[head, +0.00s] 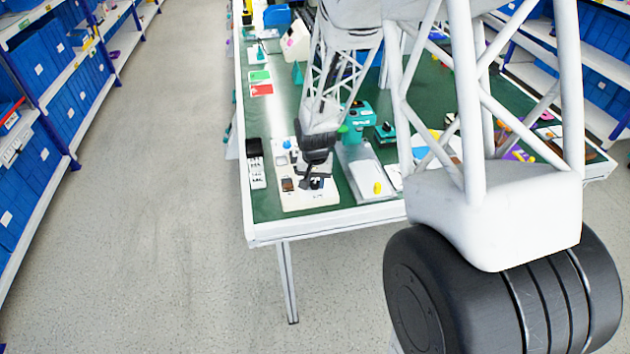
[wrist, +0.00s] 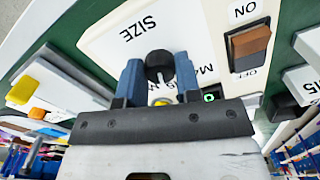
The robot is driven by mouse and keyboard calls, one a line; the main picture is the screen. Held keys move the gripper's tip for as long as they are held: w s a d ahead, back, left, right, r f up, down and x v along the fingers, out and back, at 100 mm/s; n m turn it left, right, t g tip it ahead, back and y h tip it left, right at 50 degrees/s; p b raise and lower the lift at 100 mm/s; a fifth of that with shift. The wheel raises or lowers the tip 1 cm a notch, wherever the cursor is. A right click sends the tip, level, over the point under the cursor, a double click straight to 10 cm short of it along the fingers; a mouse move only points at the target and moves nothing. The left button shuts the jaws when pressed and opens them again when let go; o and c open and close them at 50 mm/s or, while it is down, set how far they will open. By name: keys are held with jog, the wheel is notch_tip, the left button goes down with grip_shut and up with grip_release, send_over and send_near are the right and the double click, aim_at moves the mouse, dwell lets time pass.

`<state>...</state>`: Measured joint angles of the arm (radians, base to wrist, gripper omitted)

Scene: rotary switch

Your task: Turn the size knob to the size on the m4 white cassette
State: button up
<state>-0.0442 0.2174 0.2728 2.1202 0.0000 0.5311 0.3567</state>
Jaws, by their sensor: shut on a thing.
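The size knob (wrist: 160,66) is a black round knob on a cream panel (wrist: 110,45), with the word SIZE printed beside it, upside down in the wrist view. My gripper (wrist: 158,78) has its two blue fingers on either side of the knob, shut on it. In the head view my gripper (head: 315,178) is over the same panel (head: 312,199) near the table's front edge, and the knob is hard to make out there. Lettering beside the right finger is partly hidden, so the dial's setting cannot be read. I cannot identify the m4 white cassette.
A brown rocker switch (wrist: 250,42) marked ON and OFF is beside the knob. A small green light (wrist: 209,97) shows near the right finger.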

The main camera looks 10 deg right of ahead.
aim_at(315, 182)
jog(key=n, duration=0.6)
jog(key=shift+n, duration=0.3)
jog(key=n, duration=0.6)
dwell(0.3)
jog(key=o, duration=0.9)
jog(key=shift+r, duration=0.2)
notch_tip(315, 182, up, 7)
jog(key=shift+r, duration=0.25)
